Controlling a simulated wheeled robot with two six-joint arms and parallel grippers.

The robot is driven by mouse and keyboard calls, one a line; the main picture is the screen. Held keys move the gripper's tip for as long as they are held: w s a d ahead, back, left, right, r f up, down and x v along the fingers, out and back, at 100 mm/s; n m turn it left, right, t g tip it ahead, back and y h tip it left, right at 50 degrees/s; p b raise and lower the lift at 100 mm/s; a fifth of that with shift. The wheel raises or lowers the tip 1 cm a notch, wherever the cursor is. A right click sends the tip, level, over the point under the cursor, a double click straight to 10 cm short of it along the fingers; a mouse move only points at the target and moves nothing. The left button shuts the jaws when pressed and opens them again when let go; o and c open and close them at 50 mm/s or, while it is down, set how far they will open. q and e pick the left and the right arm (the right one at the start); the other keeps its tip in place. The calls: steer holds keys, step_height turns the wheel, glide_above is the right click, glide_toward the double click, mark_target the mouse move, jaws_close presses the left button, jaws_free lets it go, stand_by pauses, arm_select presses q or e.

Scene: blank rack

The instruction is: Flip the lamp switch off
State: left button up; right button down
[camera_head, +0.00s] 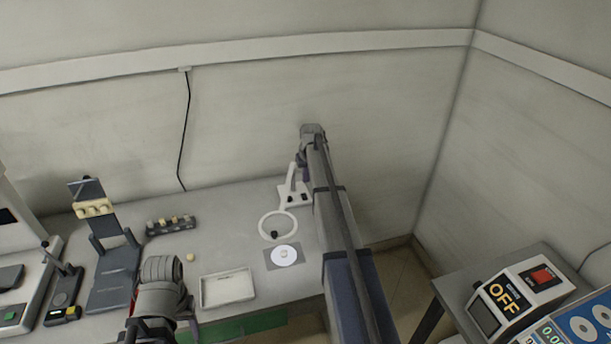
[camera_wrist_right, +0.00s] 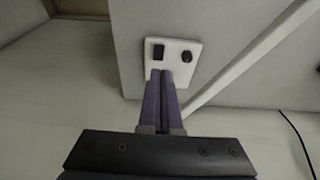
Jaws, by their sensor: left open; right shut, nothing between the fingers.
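The lamp has a white base plate (camera_head: 284,204), a white upright arm and a pale ring head (camera_head: 263,222) over the table. In the right wrist view its plate (camera_wrist_right: 174,67) carries a black rocker switch (camera_wrist_right: 158,52) and a round black knob (camera_wrist_right: 187,56). My right gripper (camera_wrist_right: 166,76) is shut and empty, its tips over the near edge of the plate, just below the switch and knob. I cannot tell whether they touch. In the head view my right arm hides much of this gripper. My left gripper (camera_head: 160,318) is open at the bottom left, far from the lamp.
A white tray (camera_head: 228,301), a grey mat with a white disc (camera_head: 284,255) and a dark peg rack (camera_head: 171,225) lie on the table. A dark stand (camera_head: 115,270) is at left. A box reading OFF with a red switch (camera_head: 542,276) is on the right table.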

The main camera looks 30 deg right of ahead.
mark_target(303, 194)
arm_select(q)
step_height(303, 194, up, 3)
steer(key=shift+r+p, duration=0.15)
steer(key=shift+p, duration=0.95)
arm_select(e)
steer(key=v, duration=0.3)
steer(key=shift+s+r, duration=0.25)
steer(key=shift+w+d+r+t, duration=0.15)
steer(key=shift+w+r+t, duration=0.05)
steer(key=shift+w+t, duration=0.25)
arm_select(q)
steer(key=shift+f, duration=0.25)
arm_select(e)
steer(key=shift+f, duration=0.1)
steer(key=b+x, duration=1.3)
steer(key=x, duration=0.1)
steer(key=shift+s+b, duration=0.25)
steer(key=shift+b, duration=0.1)
arm_select(q)
step_height(303, 194, down, 13)
